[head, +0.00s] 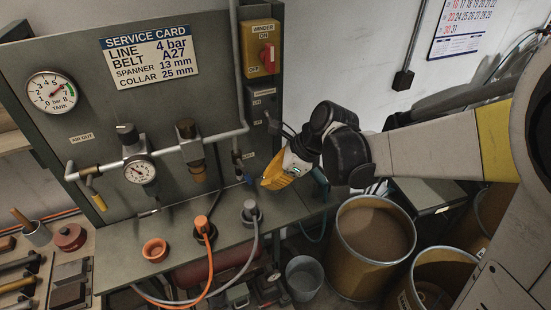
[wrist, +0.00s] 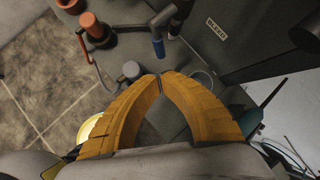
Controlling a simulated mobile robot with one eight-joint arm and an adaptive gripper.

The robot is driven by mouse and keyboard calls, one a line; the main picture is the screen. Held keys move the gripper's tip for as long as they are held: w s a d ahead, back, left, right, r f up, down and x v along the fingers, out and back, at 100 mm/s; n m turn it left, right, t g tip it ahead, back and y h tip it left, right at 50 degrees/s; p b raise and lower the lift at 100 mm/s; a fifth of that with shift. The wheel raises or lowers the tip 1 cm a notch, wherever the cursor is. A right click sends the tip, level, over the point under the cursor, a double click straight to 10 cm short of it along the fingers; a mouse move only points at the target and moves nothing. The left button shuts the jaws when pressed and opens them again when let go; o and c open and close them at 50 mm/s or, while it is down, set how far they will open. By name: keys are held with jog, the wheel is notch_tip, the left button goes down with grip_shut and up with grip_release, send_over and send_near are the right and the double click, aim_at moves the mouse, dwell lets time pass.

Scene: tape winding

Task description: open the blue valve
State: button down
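The blue valve (head: 239,173) hangs at the lower end of a pipe drop on the panel, just left of my gripper in the head view. Its blue parts (wrist: 158,48) also show near the top middle of the wrist view, beyond my fingertips. My gripper (head: 265,184) has yellow fingers and is in front of the panel, above the bench. In the wrist view its fingertips (wrist: 160,77) come together with nothing visible between them. They look apart from the valve. The valve's handle is small in both views, and its exact angle is hard to tell.
A grey hose coupling (head: 251,212) and an orange one (head: 202,226) stand on the bench (head: 180,252) below the valve. A red winder switch (head: 267,57) is above. Large drums (head: 350,260) and a grey bucket (head: 303,277) stand at the lower right.

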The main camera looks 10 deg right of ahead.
aim_at(245, 172)
jog(key=shift+w+a+f, duration=0.15)
jog(key=shift+w+a, duration=0.05)
jog(key=shift+a, duration=0.45)
jog(key=shift+w+a+f, duration=0.1)
jog(key=shift+w+a, duration=0.1)
jog(key=shift+a, duration=0.4)
jog(key=shift+a, duration=0.1)
jog(key=shift+a+f+b, duration=0.35)
jog(key=shift+a+b, duration=0.05)
jog(key=shift+a, duration=0.4)
jog(key=shift+r, duration=0.15)
